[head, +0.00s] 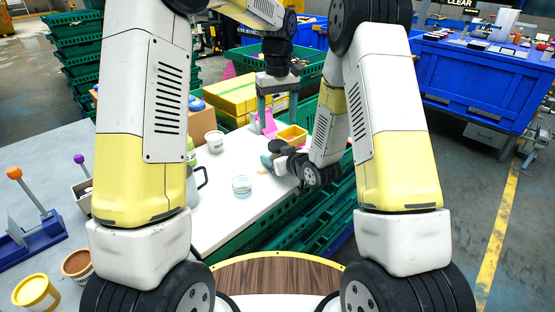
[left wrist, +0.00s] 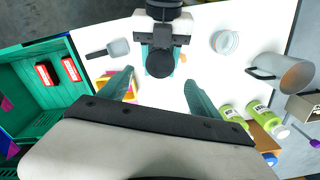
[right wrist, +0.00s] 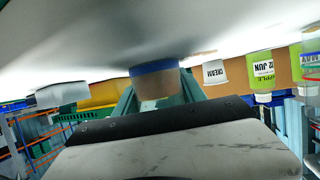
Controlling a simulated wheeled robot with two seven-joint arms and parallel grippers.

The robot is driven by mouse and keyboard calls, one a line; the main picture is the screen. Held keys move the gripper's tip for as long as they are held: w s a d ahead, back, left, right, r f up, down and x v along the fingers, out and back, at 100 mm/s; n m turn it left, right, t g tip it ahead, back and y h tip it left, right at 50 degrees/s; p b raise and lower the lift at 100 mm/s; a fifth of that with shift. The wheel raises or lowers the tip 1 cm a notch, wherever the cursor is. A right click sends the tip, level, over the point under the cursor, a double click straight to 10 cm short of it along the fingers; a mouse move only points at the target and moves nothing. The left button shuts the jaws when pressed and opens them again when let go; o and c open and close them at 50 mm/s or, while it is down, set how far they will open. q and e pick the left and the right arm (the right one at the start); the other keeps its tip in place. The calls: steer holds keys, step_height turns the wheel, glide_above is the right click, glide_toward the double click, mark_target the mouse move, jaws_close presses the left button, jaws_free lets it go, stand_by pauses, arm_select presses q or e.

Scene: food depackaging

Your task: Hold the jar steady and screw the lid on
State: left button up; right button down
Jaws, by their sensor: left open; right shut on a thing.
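My right gripper (right wrist: 152,100) is shut on a jar (right wrist: 155,80) with a blue band, which looks see-through, low at the table. A dark round lid (head: 278,147) shows on top of the jar; it also shows in the left wrist view (left wrist: 160,63). Whether it is threaded on cannot be told. My left gripper (head: 277,108) points down with its fingers apart and empty. In the left wrist view its fingers (left wrist: 158,95) frame the space before the lid, apart from it.
A clear glass jar (head: 241,187) stands apart on the white table (head: 225,222). A cream tub (head: 214,142), a grey mug (left wrist: 285,72) and green bottles (left wrist: 258,115) stand nearby. A yellow tray (head: 292,135) is close to the right gripper. Green crates (head: 318,232) line the table's edge.

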mark_target(278, 144)
arm_select(q)
steer(key=shift+f, duration=4.05)
steer(key=c, duration=1.5)
steer(key=m, duration=0.7)
steer(key=o, duration=1.6)
steer(key=shift+r, duration=2.3)
